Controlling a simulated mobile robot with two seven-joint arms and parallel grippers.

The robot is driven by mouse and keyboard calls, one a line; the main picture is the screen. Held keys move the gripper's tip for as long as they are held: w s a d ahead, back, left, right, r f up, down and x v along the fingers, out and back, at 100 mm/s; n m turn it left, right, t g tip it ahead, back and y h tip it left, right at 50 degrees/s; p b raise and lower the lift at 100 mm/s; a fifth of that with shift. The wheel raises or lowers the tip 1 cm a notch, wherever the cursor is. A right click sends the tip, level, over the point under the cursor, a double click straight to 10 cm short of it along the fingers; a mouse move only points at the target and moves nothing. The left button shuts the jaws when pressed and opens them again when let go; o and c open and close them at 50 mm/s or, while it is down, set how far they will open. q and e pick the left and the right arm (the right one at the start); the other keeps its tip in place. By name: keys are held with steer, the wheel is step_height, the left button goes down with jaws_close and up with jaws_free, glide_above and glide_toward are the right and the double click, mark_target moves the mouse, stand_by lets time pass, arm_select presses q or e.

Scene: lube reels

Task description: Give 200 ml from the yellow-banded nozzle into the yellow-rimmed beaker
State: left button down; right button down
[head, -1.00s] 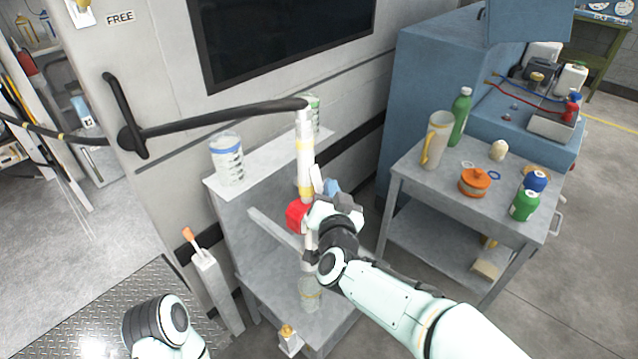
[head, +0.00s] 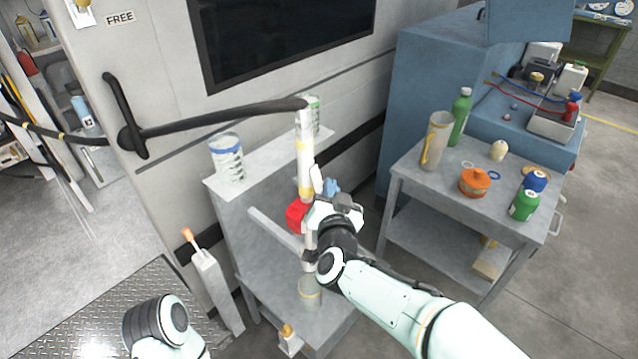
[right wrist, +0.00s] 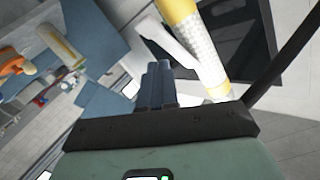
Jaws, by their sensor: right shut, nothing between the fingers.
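The yellow-banded nozzle (head: 305,165) hangs upright at the end of a black hose, a red part (head: 297,215) beside its lower half. Its yellow band (right wrist: 178,12), pale textured grip and white lever (right wrist: 172,42) show in the right wrist view. A clear beaker (head: 309,287), with a yellowish ring, stands under the nozzle on the low shelf; its fill level is too small to read. My right gripper (head: 331,187) is shut and empty beside the lever. Its blue-grey fingers (right wrist: 155,83) look close to the lever; contact is unclear. My left gripper is out of view.
A blue-rimmed beaker (head: 227,158) and a green-marked one (head: 313,108) stand on the upper ledge (head: 265,160). The black hose (head: 220,118) crosses from the left. A grey cart (head: 410,175) at right holds a jug, bottles and an orange pot.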

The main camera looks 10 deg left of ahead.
steer(key=shift+w+a+f, duration=0.1)
steer(key=shift+w+a, duration=0.1)
steer(key=shift+a, duration=0.05)
steer(key=shift+w+a+f, duration=0.2)
steer(key=shift+w+a, duration=0.15)
steer(key=shift+a, duration=0.1)
stand_by(1.0)
steer(key=shift+s+d+r, duration=0.35)
steer(key=shift+s+d, duration=0.3)
steer(key=shift+d, duration=0.15)
steer(key=shift+s+d+r, duration=0.25)
steer(key=shift+s+d, duration=0.2)
steer(key=shift+d, duration=0.2)
steer(key=shift+s+d+r, duration=0.3)
steer(key=shift+s+d, duration=0.15)
steer(key=shift+d, duration=0.15)
steer(key=shift+s+d+r, duration=0.25)
steer(key=shift+s+d, duration=0.2)
steer(key=shift+d, duration=0.2)
